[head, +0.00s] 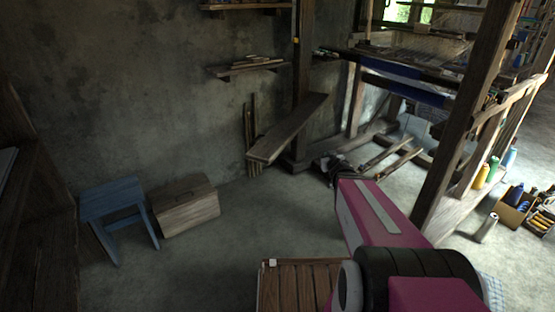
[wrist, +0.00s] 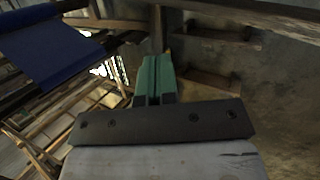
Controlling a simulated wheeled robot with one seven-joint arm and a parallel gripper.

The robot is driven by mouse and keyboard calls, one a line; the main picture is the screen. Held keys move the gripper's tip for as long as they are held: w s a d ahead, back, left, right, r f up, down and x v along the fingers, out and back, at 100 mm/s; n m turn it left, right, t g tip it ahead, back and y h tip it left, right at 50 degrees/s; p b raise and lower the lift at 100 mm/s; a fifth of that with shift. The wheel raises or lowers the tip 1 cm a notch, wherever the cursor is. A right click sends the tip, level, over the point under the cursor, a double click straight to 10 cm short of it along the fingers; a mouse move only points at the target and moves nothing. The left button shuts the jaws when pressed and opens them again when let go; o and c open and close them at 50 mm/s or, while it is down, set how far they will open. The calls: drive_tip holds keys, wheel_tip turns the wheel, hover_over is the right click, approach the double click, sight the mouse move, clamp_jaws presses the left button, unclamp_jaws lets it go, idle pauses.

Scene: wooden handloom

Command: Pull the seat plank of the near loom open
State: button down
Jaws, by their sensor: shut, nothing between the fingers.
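The loom (head: 435,130) stands at the right in the head view, a dark timber frame with a blue cloth. The seat plank (head: 288,128) is a long grey-brown board that slants out to the left from the loom's rear post, its near end over the floor. My gripper (head: 333,168) is small and dark in the head view, low and to the right of the plank's near end, with no contact visible. In the wrist view its green fingers (wrist: 154,78) are together and empty. I cannot make out the seat plank for certain in the wrist view.
A blue stool (head: 115,205) and a wooden box (head: 186,205) stand at the left. A slatted wooden top (head: 300,285) is close at the bottom. Thin sticks (head: 251,135) lean on the wall behind the plank. Spools and a carton (head: 512,207) lie at the right. The middle floor is clear.

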drive_tip(key=a+r+n+y, duration=0.1)
drive_tip(key=a+n+y, duration=0.4)
drive_tip(key=y, duration=0.2)
drive_tip(key=n+g+y, duration=0.5)
drive_tip(key=g+y, duration=0.3)
approach(274, 157)
drive_tip(key=shift+h, duration=0.3)
drive_tip(key=x, duration=0.8)
drive_tip(key=shift+s+a+r, duration=0.2)
drive_tip(key=shift+s+r, duration=0.1)
drive_tip(key=shift+r, duration=0.1)
drive_tip(key=w+a+m+t+h, duration=0.1)
drive_tip(key=w+a, duration=0.4)
drive_tip(key=a, duration=0.5)
drive_tip(key=w+a+m+t, duration=0.1)
drive_tip(key=w+a, duration=0.5)
drive_tip(key=a, duration=0.4)
drive_tip(key=w+a+t+h, duration=0.1)
drive_tip(key=w+a+t, duration=0.1)
drive_tip(key=w+a, duration=0.4)
drive_tip(key=a, duration=0.4)
drive_tip(key=shift+a+m+h, duration=0.3)
drive_tip(key=shift+m, duration=0.1)
